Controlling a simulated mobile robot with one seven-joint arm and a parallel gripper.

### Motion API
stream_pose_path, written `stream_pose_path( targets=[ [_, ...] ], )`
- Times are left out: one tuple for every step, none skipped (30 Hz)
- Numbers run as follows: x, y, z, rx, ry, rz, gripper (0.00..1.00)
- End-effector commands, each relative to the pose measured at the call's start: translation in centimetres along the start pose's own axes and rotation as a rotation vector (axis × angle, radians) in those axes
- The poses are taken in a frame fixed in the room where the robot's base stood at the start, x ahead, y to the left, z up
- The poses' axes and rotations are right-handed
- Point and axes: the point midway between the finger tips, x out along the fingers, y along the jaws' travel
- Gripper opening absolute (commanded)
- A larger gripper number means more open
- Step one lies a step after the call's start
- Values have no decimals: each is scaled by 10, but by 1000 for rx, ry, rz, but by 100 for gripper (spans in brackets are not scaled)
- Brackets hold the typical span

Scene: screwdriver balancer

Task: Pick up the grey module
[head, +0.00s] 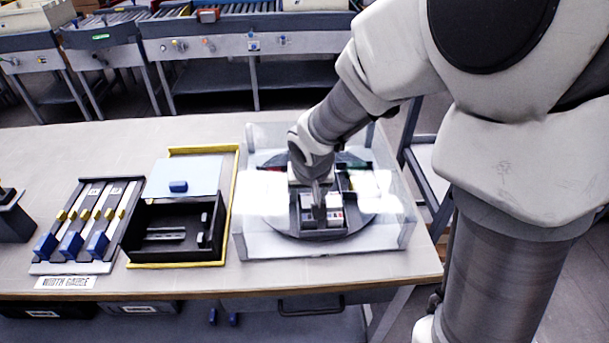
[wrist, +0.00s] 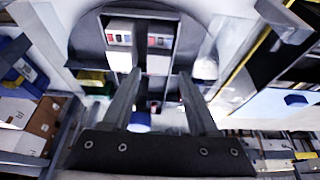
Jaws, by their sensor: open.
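Light grey-white modules sit side by side in a dark holder on the round turntable (head: 345,232). In the wrist view a left module (wrist: 119,60) and a right module (wrist: 158,64) show small dark and reddish marks on their far ends. I cannot tell for certain which is the grey module. My gripper (head: 319,205) reaches down into the clear-walled box over the holder. In the wrist view its two fingers (wrist: 160,78) are apart, with the right module between and just beyond their tips. Nothing is visibly held. Contact with the modules cannot be told.
Clear walls (head: 408,232) surround the turntable, close around my arm. To the left are a black tray (head: 140,222) with a yellow edge, a pale blue panel (head: 205,170) with a blue block, and a slider gauge (head: 92,222). The back left of the table is clear.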

Motion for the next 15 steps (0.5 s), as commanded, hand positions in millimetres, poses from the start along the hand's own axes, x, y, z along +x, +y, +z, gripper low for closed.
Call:
stream_pose_path(
  targets=[
    [8, 1, 1, 1, -4, 1, 60],
    [13, 1, 1, 1, -4, 1, 60],
    [19, 2, 1, 0, -4, 1, 60],
    [23, 3, 1, -1, -5, 2, 60],
    [28, 3, 0, 0, -5, 1, 60],
    [33, 2, 0, 0, -3, 0, 60],
    [37, 2, 0, -1, -3, 0, 60],
    [40, 2, 0, -2, -3, 1, 60],
    [43, 2, 0, -1, -2, 0, 60],
    [44, 2, 0, 0, -2, 0, 60],
    [46, 2, -1, 0, -1, 0, 60],
    [47, 2, -1, 0, -1, 0, 60],
    [47, 2, -1, 0, -1, 0, 60],
    [47, 2, -1, 0, 0, 0, 60],
    [47, 2, -1, 0, 0, 0, 60]
  ],
)
